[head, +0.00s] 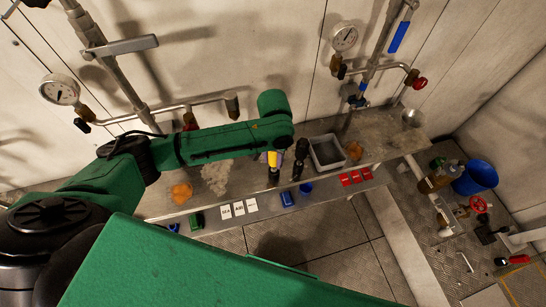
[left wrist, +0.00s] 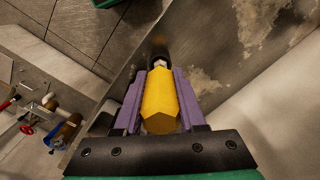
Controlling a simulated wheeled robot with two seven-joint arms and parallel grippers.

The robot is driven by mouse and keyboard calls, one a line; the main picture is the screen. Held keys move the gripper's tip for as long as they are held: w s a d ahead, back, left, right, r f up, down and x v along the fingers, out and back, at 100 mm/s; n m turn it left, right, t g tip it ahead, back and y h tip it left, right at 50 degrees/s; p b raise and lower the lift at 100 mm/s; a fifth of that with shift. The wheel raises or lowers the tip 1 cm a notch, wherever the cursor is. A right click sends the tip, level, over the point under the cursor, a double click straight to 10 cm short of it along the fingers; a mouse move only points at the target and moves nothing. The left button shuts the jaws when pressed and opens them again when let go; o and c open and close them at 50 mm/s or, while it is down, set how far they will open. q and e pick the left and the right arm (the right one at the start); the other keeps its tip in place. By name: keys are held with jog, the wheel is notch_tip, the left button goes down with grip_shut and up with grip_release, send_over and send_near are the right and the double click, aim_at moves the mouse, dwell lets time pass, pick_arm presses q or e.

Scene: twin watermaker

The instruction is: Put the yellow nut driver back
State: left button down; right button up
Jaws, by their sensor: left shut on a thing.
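The yellow nut driver (head: 273,159) shows in the head view below the end of my left arm, above or at the metal shelf. In the left wrist view its yellow faceted handle (left wrist: 160,101) sits between the purple fingers of my left gripper (left wrist: 160,88), which is shut on it. The handle's butt faces the camera and its metal shank points away toward the shelf. I cannot tell whether its tip touches anything; the handle hides much of it. My right gripper is not in view.
On the metal shelf (head: 160,204) stand a dark upright tool (head: 301,150) close right of the driver, a grey bin (head: 327,153) and orange lumps (head: 181,192). Pipes and gauges (head: 60,89) stand behind.

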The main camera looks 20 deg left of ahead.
pick_arm(q)
jog(key=shift+f, duration=0.1)
jog(key=shift+c, duration=2.4)
grip_release()
notch_tip(320, 180, up, 12)
jog(key=shift+w+r+b, duration=0.1)
jog(key=shift+r+b, duration=0.05)
jog(key=shift+b, duration=0.7)
